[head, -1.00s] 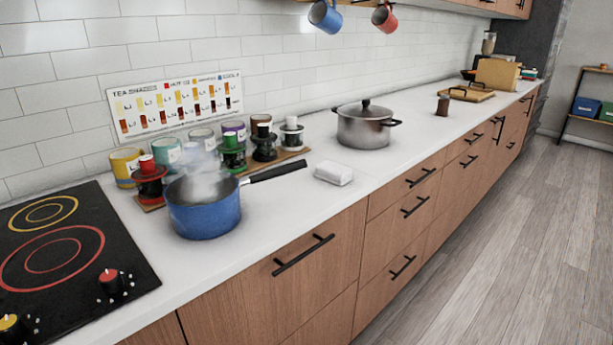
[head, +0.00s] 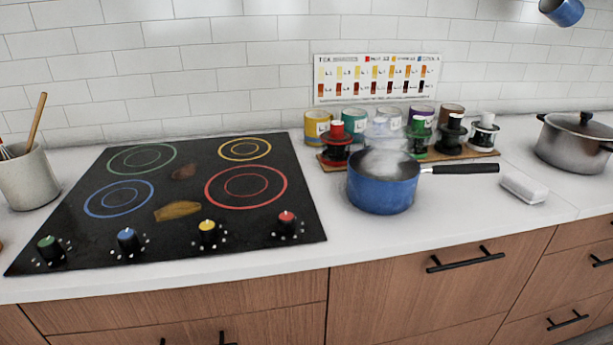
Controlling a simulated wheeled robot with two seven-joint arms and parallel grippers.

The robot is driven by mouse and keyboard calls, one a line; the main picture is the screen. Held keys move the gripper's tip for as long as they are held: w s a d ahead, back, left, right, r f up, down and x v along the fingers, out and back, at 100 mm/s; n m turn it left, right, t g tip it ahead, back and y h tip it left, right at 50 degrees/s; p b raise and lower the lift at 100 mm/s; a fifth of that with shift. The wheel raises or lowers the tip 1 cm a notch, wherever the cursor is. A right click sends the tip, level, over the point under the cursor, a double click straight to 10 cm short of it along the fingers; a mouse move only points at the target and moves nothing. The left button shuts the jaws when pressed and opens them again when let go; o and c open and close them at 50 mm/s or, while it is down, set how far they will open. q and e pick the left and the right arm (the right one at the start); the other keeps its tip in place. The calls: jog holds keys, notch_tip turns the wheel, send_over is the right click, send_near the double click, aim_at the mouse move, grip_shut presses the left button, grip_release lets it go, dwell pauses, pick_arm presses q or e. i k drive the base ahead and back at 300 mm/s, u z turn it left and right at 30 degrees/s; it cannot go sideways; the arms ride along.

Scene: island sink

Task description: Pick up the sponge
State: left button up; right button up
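No clearly recognisable sponge shows in the head view. A small white block with rounded edges (head: 524,188) lies on the counter at the right, just past the pan handle; I cannot tell whether it is a sponge. A flat yellow-brown patch (head: 177,211) and a smaller reddish-brown patch (head: 185,172) are on the black cooktop; they look like stains or residue. Neither of my grippers is in view.
The black cooktop (head: 110,235) has several coloured rings and knobs. A steaming blue saucepan (head: 382,192) stands right of it, handle pointing right. Jars on a wooden board (head: 484,152) stand behind. A utensil crock (head: 27,177) is at left, a lidded pot (head: 573,145) at right.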

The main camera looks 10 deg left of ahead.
aim_at(531, 190)
jog(key=z, duration=2.45)
jog(key=i, duration=1.7)
jog(key=u, duration=2.8)
